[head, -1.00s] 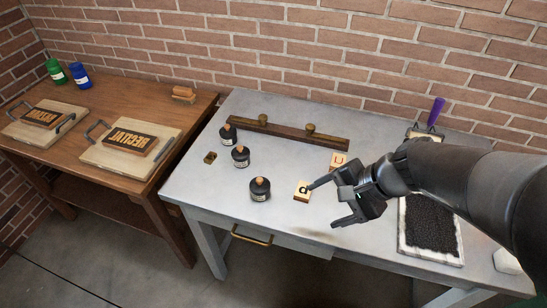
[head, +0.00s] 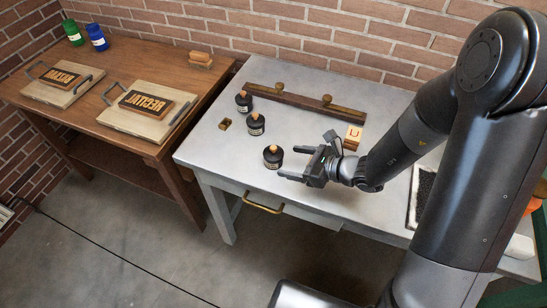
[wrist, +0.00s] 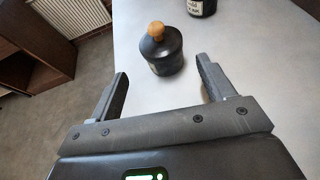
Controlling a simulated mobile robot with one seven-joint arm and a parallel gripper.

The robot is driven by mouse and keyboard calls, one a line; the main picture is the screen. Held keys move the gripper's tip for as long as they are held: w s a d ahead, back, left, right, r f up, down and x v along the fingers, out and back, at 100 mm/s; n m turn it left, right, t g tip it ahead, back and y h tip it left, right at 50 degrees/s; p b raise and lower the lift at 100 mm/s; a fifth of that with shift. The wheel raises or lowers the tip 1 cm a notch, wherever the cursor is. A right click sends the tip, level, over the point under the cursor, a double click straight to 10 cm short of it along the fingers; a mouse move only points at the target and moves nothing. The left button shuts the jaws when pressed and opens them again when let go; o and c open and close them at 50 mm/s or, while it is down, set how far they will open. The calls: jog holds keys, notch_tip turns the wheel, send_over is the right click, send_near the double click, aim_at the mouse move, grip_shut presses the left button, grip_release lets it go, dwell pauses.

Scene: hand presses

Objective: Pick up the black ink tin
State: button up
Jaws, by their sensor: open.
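Three black ink tins with tan knobs stand upright in a slanting row on the grey metal table: the nearest tin (head: 272,160), the middle tin (head: 256,124) and the far tin (head: 243,101). My gripper (head: 291,162) is open and empty, just right of the nearest tin, its fingers pointing at it. In the wrist view, a black tin (wrist: 161,54) stands ahead, between the two finger lines and mostly beyond their tips. I cannot see contact. Another labelled tin (wrist: 202,6) is cut off at the top edge.
A wooden bar with knobs (head: 300,105) lies behind the tins. A letter block (head: 352,138) stands behind my gripper. A small brass piece (head: 225,124) lies left of the tins. A wooden table (head: 105,95) with stamp boards stands at left.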

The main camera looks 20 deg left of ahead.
aim_at(268, 155)
jog(key=x, duration=0.9)
jog(key=shift+w+a, duration=0.15)
jog(key=shift+w, duration=0.1)
jog(key=c, duration=1.2)
jog(key=shift+r, duration=0.1)
